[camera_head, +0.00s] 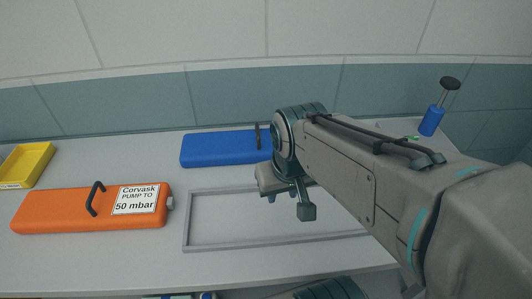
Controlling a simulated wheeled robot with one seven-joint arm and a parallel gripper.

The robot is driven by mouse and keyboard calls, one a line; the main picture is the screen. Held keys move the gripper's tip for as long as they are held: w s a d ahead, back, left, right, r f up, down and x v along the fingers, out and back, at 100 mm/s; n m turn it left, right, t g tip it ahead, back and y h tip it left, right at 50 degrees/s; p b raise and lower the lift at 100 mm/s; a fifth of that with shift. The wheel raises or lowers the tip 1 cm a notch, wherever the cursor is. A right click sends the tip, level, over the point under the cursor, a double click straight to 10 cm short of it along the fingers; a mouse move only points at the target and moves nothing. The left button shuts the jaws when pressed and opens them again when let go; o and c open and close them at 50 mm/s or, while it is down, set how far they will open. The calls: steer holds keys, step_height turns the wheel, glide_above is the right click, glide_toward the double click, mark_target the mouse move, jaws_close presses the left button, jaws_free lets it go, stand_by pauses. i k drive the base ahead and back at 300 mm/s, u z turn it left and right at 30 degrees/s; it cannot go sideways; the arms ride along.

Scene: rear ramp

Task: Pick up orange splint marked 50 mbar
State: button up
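The orange splint (62,212) lies flat on the table at the left. It has a black handle standing up from it and a white label reading "Corvask PUMP TO 50 mbar". A small grey valve sticks out at its right end. My gripper (288,206) is to the right of the splint, over the grey frame, and apart from the splint. Its fingers point down and are partly hidden, so I cannot tell how far apart they are. I see nothing held in it.
A blue splint (215,149) with a dark handle lies behind, partly hidden by my arm. A grey rectangular frame (187,220) lies on the table (100,258). A yellow tray (30,163) is at the far left. A blue pump-like object (431,121) stands at the right back, near the wall.

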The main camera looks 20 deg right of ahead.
mark_target(99, 207)
steer(key=u, duration=3.35)
steer(key=i, duration=1.2)
steer(key=z, duration=3.1)
